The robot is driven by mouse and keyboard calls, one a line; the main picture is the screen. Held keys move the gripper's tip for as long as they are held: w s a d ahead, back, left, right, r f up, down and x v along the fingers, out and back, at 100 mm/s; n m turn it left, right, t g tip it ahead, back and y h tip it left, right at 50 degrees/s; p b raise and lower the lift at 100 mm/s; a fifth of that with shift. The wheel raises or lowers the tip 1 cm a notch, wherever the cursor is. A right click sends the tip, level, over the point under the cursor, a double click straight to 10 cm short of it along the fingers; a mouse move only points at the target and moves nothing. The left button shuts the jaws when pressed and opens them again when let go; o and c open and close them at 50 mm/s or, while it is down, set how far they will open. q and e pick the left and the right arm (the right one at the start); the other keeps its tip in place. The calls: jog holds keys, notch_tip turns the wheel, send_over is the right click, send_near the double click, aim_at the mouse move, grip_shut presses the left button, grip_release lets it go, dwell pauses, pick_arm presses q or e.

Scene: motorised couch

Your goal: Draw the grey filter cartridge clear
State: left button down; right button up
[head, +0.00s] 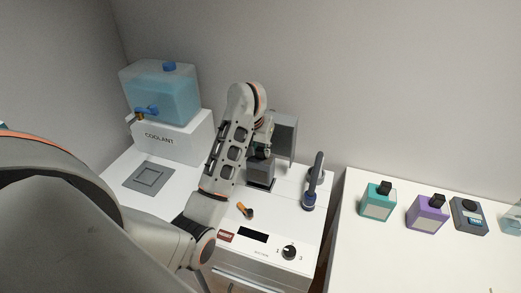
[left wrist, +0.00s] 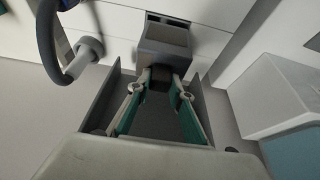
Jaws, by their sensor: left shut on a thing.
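The grey filter cartridge (head: 261,171) stands over a dark slot (head: 262,186) in the white machine top. In the left wrist view the cartridge (left wrist: 164,43) is a grey block with a dark handle (left wrist: 161,76) at its near end. My left gripper (left wrist: 161,84) has its fingertips on both sides of that handle and is shut on it. In the head view the gripper (head: 263,150) is above the cartridge, partly hidden by my own arm. I cannot tell whether the cartridge's lower end is inside the slot. My right gripper is not in view.
A grey upright panel (head: 285,138) stands close behind the gripper. An orange-handled tool (head: 244,210) lies in front. The coolant tank (head: 165,95) is back left. Teal (head: 377,204) and purple (head: 427,214) containers stand on the right table.

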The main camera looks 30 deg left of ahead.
pick_arm(q)
jog(key=shift+r, duration=3.55)
